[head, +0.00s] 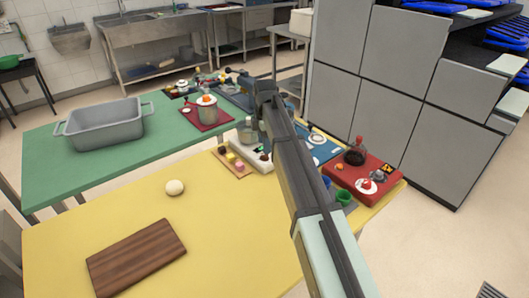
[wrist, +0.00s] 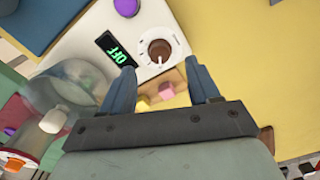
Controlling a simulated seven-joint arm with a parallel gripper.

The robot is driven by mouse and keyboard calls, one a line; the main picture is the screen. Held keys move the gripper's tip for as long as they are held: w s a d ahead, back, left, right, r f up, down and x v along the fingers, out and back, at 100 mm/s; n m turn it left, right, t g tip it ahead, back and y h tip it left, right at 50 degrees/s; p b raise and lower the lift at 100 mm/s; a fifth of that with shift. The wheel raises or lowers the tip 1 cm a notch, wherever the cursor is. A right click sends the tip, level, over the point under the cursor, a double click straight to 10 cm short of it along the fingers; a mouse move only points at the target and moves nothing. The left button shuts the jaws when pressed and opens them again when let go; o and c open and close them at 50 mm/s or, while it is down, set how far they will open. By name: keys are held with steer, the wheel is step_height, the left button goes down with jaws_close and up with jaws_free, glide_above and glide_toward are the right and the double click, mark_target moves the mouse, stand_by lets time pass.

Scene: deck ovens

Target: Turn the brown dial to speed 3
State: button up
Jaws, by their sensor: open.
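The brown dial (wrist: 159,50) sits in a white round plate with marks around it, on a white appliance (wrist: 85,45). The dial's pointer position is too small to read surely. No contact with the dial shows. In the head view the white appliance (head: 259,160) stands beyond the yellow table's middle, partly hidden by my arm.
A purple knob (wrist: 127,7) is on the same appliance. A clear glass vessel (wrist: 62,90) stands left of my fingers. A wooden board with pink and yellow cubes (wrist: 168,90) lies beneath them. A red tray (head: 335,178) with a dark flask is right.

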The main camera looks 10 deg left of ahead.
mark_target(265, 156)
steer(key=shift+f, duration=2.4)
steer(key=c, duration=1)
